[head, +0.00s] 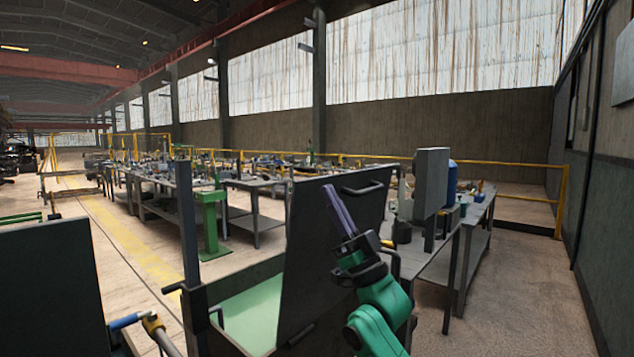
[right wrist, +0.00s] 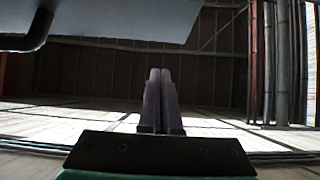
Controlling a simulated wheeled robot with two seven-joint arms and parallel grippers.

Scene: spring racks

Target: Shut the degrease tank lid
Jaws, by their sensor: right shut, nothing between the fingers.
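The degrease tank (head: 200,318) stands low in front of me, with green liquid (head: 252,312) showing inside. Its dark grey lid (head: 312,255) stands raised and tilted at the tank's right side. A bar handle (head: 362,188) sits near the lid's top edge. My right gripper (head: 332,190), with purple fingers, is shut and empty and overlaps the lid in the head view; contact cannot be told. In the right wrist view the shut fingers (right wrist: 160,75) point ahead, with a grey panel (right wrist: 120,14) and a dark bar (right wrist: 38,30) at upper left. My left gripper is not in view.
A dark panel (head: 50,290) stands at the left, with a blue-and-tan fitting (head: 135,321) near it. A workbench (head: 478,235) with a grey box (head: 431,182) and blue cylinder (head: 451,186) stands at right. Floor (head: 525,290) is clear at far right.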

